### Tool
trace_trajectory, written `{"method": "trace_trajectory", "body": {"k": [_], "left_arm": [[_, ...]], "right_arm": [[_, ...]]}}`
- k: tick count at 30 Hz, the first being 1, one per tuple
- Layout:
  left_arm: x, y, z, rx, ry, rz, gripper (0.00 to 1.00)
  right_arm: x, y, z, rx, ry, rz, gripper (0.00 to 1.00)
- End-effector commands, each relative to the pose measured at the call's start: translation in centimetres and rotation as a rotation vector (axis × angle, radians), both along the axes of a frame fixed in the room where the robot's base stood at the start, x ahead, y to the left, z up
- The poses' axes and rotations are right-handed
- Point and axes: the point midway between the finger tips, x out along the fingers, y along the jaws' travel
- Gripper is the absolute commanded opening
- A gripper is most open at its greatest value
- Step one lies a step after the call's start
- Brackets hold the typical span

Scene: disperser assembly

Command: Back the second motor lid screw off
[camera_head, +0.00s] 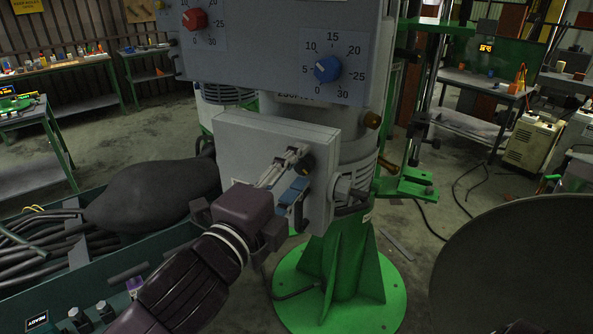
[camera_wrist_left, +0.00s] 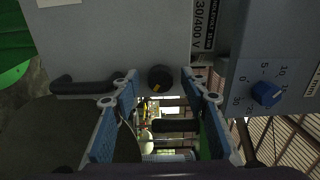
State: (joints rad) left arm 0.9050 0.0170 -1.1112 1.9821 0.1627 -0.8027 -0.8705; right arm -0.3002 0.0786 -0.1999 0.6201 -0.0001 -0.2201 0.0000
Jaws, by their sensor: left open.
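The grey motor lid box (camera_head: 250,155) is on the side of the machine column, below the control panel. A dark round screw knob (camera_head: 307,163) sits near its right side. My left gripper (camera_head: 290,176) is open in front of the box, its fingers reaching toward the knob. In the left wrist view the knob (camera_wrist_left: 160,78) shows between the two blue fingertips, with a gap on each side. I cannot tell how deep the fingers reach around it. A brown knob (camera_head: 372,120) is farther right on the column. My right gripper is not in view.
The panel has a red dial (camera_head: 194,19) and a blue dial (camera_head: 327,69). A black handle (camera_wrist_left: 85,83) is left of the knob in the wrist view. A green cart (camera_head: 80,285) with dark hoses is at left. The green column base (camera_head: 385,300) stands below.

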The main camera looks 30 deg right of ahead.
Motion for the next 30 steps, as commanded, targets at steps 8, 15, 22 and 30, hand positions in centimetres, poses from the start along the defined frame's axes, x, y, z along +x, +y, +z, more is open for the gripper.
{"method": "trace_trajectory", "body": {"k": [8,15,22,30], "left_arm": [[-0.7,1.4,0.0,0.001,-0.001,0.001,0.41],[-3.1,5.5,0.0,0.000,0.000,0.000,0.41],[-5.0,9.1,-0.1,0.002,0.000,0.002,0.41],[-5.9,10.5,0.0,0.000,0.001,0.000,0.41]], "right_arm": [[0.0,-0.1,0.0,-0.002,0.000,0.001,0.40],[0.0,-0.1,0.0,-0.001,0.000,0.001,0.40],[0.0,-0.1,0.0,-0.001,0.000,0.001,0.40],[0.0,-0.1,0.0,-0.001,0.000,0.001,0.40]]}}
